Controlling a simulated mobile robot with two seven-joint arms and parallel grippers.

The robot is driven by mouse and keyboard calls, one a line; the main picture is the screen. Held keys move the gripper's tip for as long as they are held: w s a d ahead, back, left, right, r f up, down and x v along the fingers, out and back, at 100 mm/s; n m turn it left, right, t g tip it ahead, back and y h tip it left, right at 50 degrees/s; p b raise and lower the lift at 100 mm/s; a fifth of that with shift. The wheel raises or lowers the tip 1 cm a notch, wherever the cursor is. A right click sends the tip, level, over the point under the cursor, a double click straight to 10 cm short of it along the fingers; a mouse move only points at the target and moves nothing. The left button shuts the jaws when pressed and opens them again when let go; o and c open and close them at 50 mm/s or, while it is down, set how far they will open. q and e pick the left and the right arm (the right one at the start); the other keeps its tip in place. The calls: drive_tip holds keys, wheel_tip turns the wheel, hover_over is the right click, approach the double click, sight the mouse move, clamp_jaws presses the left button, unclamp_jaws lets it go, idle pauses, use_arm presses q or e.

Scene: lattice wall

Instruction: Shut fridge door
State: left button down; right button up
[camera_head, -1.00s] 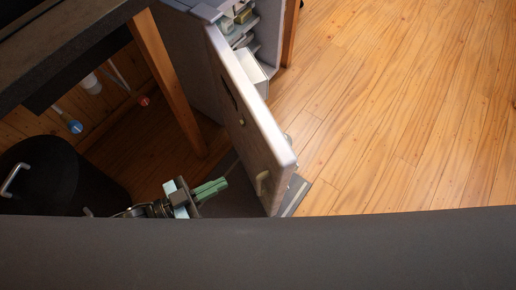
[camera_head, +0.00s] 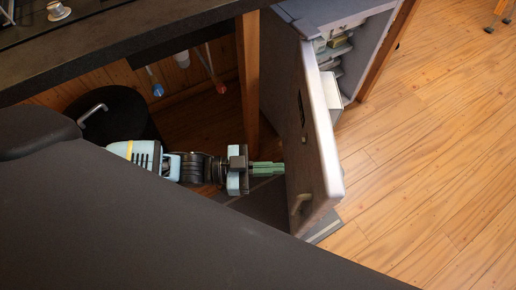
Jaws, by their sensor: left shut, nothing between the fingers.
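The fridge door (camera_head: 312,140) stands wide open in the head view, its outer face with a handle (camera_head: 301,203) turned to the left. The fridge body (camera_head: 371,52) is behind it at the upper right, with shelves and some items showing inside. My left gripper (camera_head: 282,168) is shut and empty, its green fingers pointing right at the door's outer face. The fingertips are at or very close to that face; I cannot tell if they touch. My right gripper is not in view.
A dark counter (camera_head: 150,28) runs across the upper left, with a wooden leg (camera_head: 248,80) left of the fridge. A black bin (camera_head: 122,112) stands under it. Several utensils hang below the counter.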

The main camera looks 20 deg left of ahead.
sight(319, 167)
use_arm(q)
drive_tip(key=x, duration=0.8)
drive_tip(key=shift+d, duration=0.1)
